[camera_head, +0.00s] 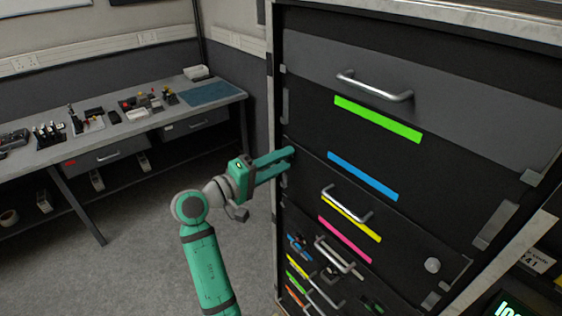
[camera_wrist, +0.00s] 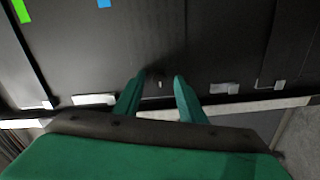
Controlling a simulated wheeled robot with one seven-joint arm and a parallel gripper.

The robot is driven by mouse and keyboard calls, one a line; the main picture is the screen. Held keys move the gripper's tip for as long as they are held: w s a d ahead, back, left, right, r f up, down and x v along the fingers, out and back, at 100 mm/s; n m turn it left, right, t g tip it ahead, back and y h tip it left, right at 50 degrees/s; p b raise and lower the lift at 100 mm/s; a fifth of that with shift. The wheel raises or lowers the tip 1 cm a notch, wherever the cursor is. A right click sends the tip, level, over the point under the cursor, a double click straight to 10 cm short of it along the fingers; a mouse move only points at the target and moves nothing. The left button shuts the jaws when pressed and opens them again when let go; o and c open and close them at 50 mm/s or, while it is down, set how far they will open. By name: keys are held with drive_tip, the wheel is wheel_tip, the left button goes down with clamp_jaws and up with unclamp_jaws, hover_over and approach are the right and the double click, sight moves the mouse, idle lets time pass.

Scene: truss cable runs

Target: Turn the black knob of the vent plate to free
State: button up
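My gripper (camera_head: 289,158) is at the left edge of the dark cabinet front, its teal fingers apart and pointing at the cabinet. In the wrist view, my gripper (camera_wrist: 160,78) is open. In the head view the knob is hidden or too dark to tell.
The tall cabinet (camera_head: 310,70) has drawers with metal handles (camera_head: 374,88) and green, blue, yellow and pink strips. A bench (camera_head: 150,118) with small items stands at left. Grey floor between is clear.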

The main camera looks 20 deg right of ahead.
drive_tip(key=v, duration=1)
drive_tip(key=shift+a, duration=0.4)
drive_tip(key=shift+s, duration=0.15)
